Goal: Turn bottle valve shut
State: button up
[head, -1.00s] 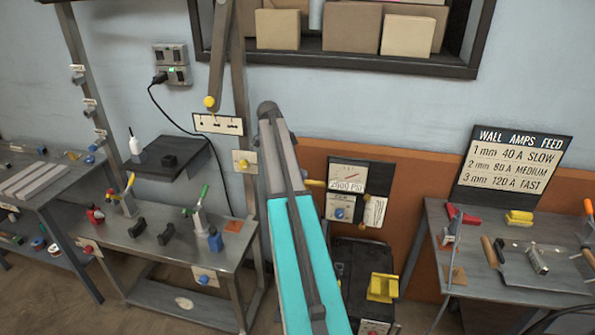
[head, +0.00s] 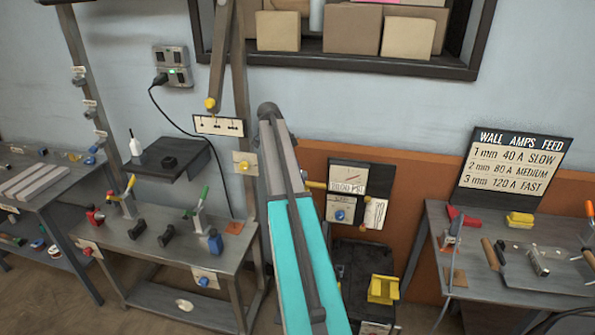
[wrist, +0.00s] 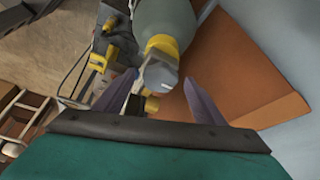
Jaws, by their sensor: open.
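In the wrist view, the bottle (wrist: 166,14) is a grey-green cylinder at the top centre, with a yellow collar at its end. A grey valve piece (wrist: 160,74) sits beyond the collar, with yellow parts beside it. My gripper (wrist: 160,82) is open, with one finger on each side of the valve piece and nothing visibly clamped. I cannot tell whether either finger touches it. In the head view, my arm with its teal sleeve fills the middle, and the bottle, valve and gripper cannot be made out.
An orange-brown panel (wrist: 248,88) lies close on the right in the wrist view. In the head view, a gauge card (head: 348,178) hangs right of my arm, above a yellow bracket (head: 383,289). A left workbench (head: 160,245) and right table (head: 500,282) flank the arm.

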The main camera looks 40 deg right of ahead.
jog(key=b+v, duration=0.2)
jog(key=v, duration=1.1)
jog(key=shift+r, duration=0.4)
jog(key=shift+w+a, duration=0.1)
